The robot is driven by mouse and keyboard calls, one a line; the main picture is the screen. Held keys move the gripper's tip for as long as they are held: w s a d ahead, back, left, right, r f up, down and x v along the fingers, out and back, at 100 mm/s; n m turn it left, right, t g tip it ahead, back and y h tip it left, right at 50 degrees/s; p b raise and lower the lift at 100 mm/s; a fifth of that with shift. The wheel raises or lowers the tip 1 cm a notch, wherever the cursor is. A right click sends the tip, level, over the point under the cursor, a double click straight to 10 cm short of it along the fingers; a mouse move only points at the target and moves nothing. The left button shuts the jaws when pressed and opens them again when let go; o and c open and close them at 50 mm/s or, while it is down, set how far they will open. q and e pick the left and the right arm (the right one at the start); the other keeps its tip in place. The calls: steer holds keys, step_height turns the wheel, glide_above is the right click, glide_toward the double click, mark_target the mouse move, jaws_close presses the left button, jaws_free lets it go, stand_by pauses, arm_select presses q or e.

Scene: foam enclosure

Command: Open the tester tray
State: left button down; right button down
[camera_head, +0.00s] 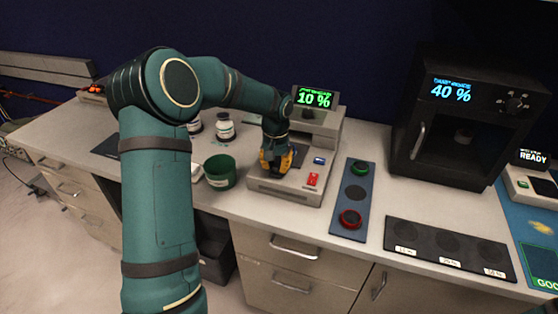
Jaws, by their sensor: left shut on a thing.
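The tester (330,128) is a grey bench device with a green display reading 10 %. Its low front part (285,192), which I take for the tray area, carries a blue button and a red switch. My left gripper (277,163), with orange-yellow fingers, points down onto the left side of this front part. It is shut on a part there, likely the tester tray, but the fingers hide what they grip. I cannot tell how far the tray stands open. My right gripper is not in view.
A dark green cup (220,172) and a white-lidded jar (225,127) stand left of the tester. To its right are a blue plate (351,205) with green and red rings, a black oven (470,120) reading 40 %, and a black three-spot mat (447,248).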

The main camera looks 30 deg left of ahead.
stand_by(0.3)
arm_select(q)
steer(key=c, duration=0.7)
jaws_free()
step_height(320, 180, up, 12)
stand_by(0.3)
